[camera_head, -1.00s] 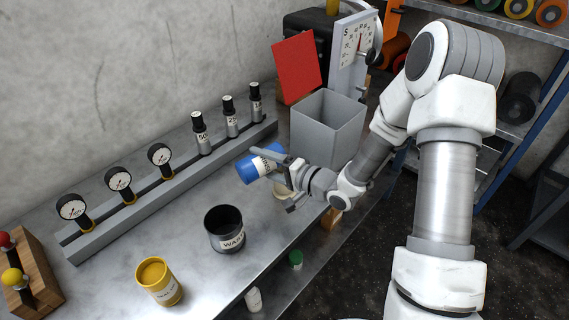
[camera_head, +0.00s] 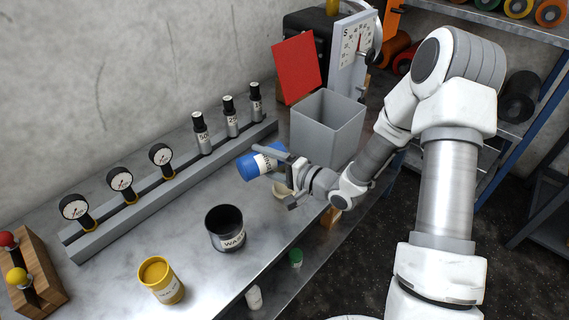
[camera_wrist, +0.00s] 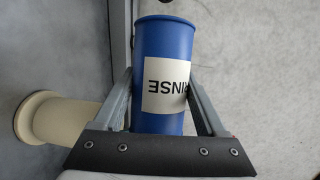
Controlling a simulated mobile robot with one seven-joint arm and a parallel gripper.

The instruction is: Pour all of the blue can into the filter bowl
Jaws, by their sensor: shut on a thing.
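The blue can (camera_head: 250,167), with a white label reading RINSE, is tipped well over on its side above the bench. My gripper (camera_head: 287,176) is shut around it. In the wrist view the can (camera_wrist: 163,60) sits between the two fingers of my gripper (camera_wrist: 165,105), and its inside is not visible. A cream round vessel (camera_head: 280,191), which looks like the filter bowl, stands below and partly behind my gripper. It also shows left of the fingers in the wrist view (camera_wrist: 60,120), apart from the can. No stream of liquid shows.
A grey open bin (camera_head: 327,125) is behind my gripper. A rail (camera_head: 180,190) with gauges and black-capped bottles runs along the back. The bench between rail and pots is clear.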

